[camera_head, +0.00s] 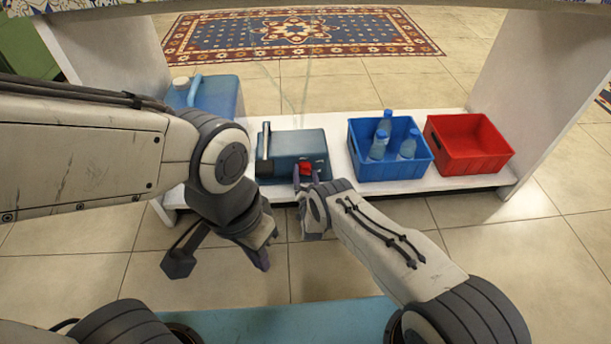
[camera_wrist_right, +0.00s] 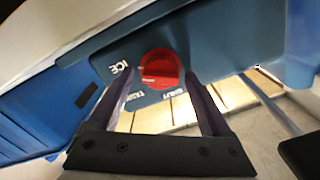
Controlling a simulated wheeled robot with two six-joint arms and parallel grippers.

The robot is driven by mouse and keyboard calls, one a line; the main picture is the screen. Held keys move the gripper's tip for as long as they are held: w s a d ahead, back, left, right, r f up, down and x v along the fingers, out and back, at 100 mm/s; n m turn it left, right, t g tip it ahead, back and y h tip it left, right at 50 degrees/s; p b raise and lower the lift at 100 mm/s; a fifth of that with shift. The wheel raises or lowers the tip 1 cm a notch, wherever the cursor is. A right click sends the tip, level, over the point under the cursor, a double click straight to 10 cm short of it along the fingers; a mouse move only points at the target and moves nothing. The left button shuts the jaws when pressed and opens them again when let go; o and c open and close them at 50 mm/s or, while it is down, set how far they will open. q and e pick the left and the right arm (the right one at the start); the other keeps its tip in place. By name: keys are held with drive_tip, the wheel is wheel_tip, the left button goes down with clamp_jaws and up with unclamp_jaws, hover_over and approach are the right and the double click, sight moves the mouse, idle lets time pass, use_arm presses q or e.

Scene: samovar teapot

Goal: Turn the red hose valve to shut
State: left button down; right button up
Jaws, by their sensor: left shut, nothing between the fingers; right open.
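The red valve (camera_head: 306,168) is a round knob on the front of a teal box (camera_head: 290,147) on the low white shelf. In the right wrist view the red valve (camera_wrist_right: 160,70) shows a raised bar across its face, with white lettering around it, including "ICE". My right gripper (camera_head: 306,178) is at the front of the box. In its wrist view the open fingers (camera_wrist_right: 163,90) point at the knob, one toward each side, with nothing held; contact cannot be told. My left gripper (camera_head: 264,260) is shut and empty, low over the floor left of the right arm.
A blue jug (camera_head: 218,92) stands left of the box, partly behind my left arm. A blue crate (camera_head: 391,171) with several bottles and an empty red crate (camera_head: 469,151) stand to the right. White side panels (camera_head: 545,90) bound the shelf (camera_head: 345,180). Tiled floor lies in front.

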clamp_jaws()
drive_tip(key=shift+n, duration=0.3)
drive_tip(key=n+b, duration=0.1)
drive_tip(key=n, duration=0.4)
drive_tip(key=shift+a, duration=0.1)
drive_tip(key=n+b, duration=0.1)
drive_tip(key=n, duration=0.5)
drive_tip(key=shift+a+f+n, duration=0.1)
drive_tip(key=shift+n, duration=0.2)
drive_tip(key=n+b, duration=0.1)
drive_tip(key=n, duration=0.5)
drive_tip(key=shift+f, duration=0.1)
drive_tip(key=n+b, duration=0.1)
drive_tip(key=n, duration=0.4)
drive_tip(key=shift+n, duration=0.3)
drive_tip(key=shift+s, duration=0.1)
